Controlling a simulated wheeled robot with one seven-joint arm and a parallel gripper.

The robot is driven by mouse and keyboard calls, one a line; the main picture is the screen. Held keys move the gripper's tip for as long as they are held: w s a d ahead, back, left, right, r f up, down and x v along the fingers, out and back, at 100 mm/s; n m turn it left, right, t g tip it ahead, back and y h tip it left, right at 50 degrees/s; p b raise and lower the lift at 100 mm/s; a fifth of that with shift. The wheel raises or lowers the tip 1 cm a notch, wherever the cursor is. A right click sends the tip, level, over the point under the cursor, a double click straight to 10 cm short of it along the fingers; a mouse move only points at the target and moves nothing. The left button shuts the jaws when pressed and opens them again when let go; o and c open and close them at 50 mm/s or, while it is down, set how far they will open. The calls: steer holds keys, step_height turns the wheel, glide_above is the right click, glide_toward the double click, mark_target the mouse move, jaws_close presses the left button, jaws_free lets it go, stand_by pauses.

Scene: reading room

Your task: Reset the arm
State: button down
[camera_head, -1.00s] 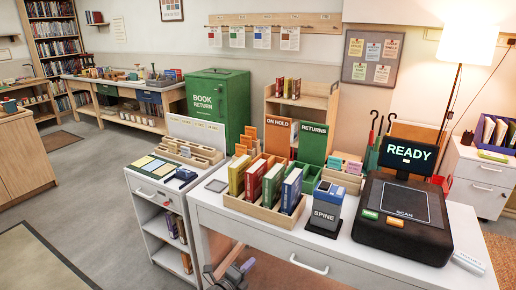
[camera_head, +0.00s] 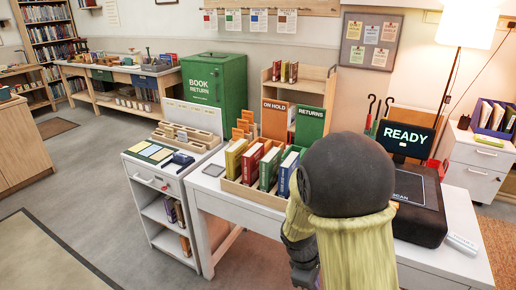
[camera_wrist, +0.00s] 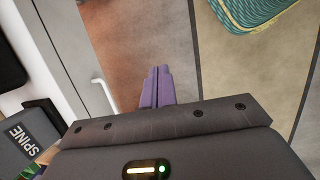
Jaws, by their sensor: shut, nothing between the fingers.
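My arm rises in front of the white desk (camera_head: 255,222) in the head view, its dark rounded joint and yellowish link covering part of the desktop. My gripper (camera_wrist: 157,88) shows in the wrist view as two purple fingers lying together, with nothing between them. It points down over bare brown floor, beside the desk's drawer front (camera_wrist: 72,50), and touches nothing that I can see. In the head view the fingertips cannot be made out behind the arm.
A wooden crate of books (camera_head: 247,192) stands on the desk left of my arm. The black scanner (camera_head: 420,225) with a READY screen (camera_head: 408,139) is right of it. The SPINE block (camera_wrist: 35,142) shows in the wrist view. A grey cart (camera_head: 158,205) stands left; floor beyond is open.

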steer(key=s+r+m+t+y, duration=0.25)
steer(key=s+r+m, duration=0.45)
steer(key=m, duration=0.5)
step_height(320, 180, up, 19)
steer(key=p, duration=1.8)
steer(key=shift+d+y+p, duration=0.3)
steer(key=shift+d+y, duration=0.05)
steer(key=shift+y, duration=0.1)
steer(key=c, duration=2.2)
jaws_free()
steer(key=shift+w, duration=0.1)
